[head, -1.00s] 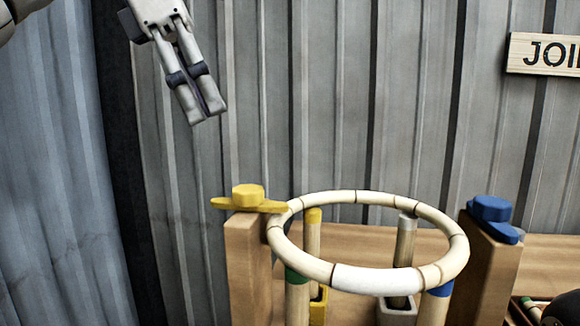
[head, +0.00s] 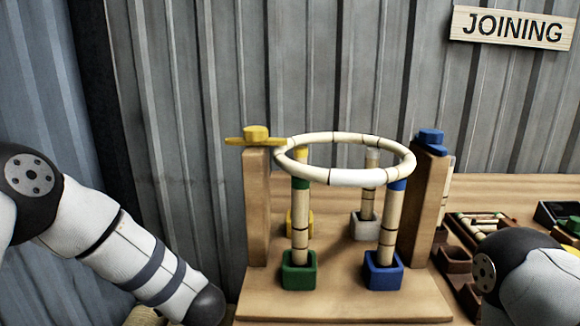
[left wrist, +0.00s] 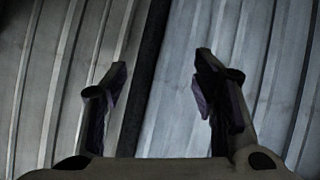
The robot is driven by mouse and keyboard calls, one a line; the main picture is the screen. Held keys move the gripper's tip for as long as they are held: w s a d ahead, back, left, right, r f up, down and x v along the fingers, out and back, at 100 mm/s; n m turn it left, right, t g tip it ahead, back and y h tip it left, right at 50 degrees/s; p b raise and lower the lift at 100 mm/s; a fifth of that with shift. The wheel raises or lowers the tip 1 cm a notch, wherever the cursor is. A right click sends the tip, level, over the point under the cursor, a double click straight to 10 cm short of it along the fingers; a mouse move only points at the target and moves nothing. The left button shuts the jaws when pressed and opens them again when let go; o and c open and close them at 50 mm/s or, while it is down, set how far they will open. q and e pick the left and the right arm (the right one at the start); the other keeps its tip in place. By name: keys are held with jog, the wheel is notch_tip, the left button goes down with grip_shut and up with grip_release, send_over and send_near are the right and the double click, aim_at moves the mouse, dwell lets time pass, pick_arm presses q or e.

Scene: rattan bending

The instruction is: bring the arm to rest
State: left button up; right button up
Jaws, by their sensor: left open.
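My left gripper (left wrist: 160,105) shows in the left wrist view with its two fingers apart and nothing between them, facing the grey corrugated wall. In the head view only my left arm's links show at the lower left; that gripper is out of the picture. My right arm's link shows at the lower right, and its gripper is out of view. A pale rattan ring (head: 357,178) lies level on top of several upright poles on a wooden base (head: 340,305), clear of both arms.
The poles stand in green (head: 298,271), blue (head: 383,271), yellow and grey sockets. Wooden posts carry a yellow clamp (head: 256,136) and a blue clamp (head: 431,141). Trays of small parts (head: 480,224) lie at the right. A JOINING sign (head: 512,27) hangs on the wall.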

pick_arm(q)
jog(key=s+d+f+m+g+h, duration=0.2)
jog(key=s+f+m+h, duration=0.15)
jog(key=s+f, duration=0.55)
jog(key=s+d+f+m+g+h, duration=0.15)
jog(key=s+f+m, duration=0.25)
jog(key=s+f, duration=0.5)
jog(key=s+a+m+g+h, duration=0.1)
jog(key=s+g, duration=0.6)
jog(key=s, duration=1.8)
jog(key=shift+s+r+m+h, duration=0.3)
jog(key=shift+m+h, duration=0.4)
jog(key=shift+m, duration=0.35)
jog(key=shift+a+f, duration=0.1)
